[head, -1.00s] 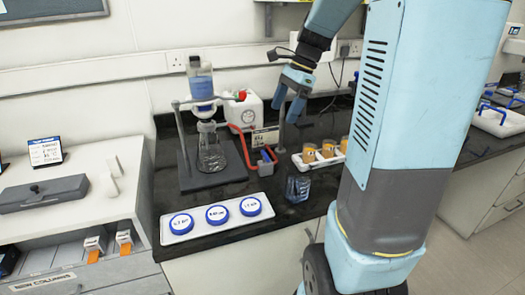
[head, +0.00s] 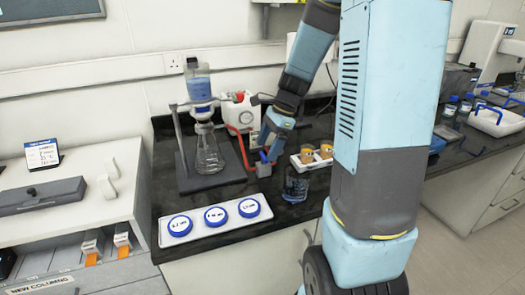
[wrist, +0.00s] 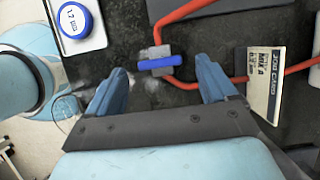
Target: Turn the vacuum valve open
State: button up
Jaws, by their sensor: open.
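The vacuum valve has a grey body and a blue lever handle, set in a red hose. In the wrist view the valve (wrist: 158,62) lies just beyond and between my fingertips, its blue handle lying across the picture. In the head view the valve (head: 263,167) sits low under my gripper (head: 268,145), partly covered by it. In the wrist view my gripper (wrist: 161,82) is open and empty, one blue finger on each side of the valve. I cannot tell whether a finger touches it.
A glass flask (head: 209,155) under a blue column stands left of my gripper. A white pump (head: 240,112) is behind. A glass beaker (head: 296,183) and an orange-cup tray (head: 314,162) stand close on the right. A tray of blue-lidded dishes (head: 200,230) is in front. A job card (wrist: 264,82) lies beside the hose.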

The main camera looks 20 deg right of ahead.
jog(key=shift+x, duration=0.95)
jog(key=shift+c, duration=0.5)
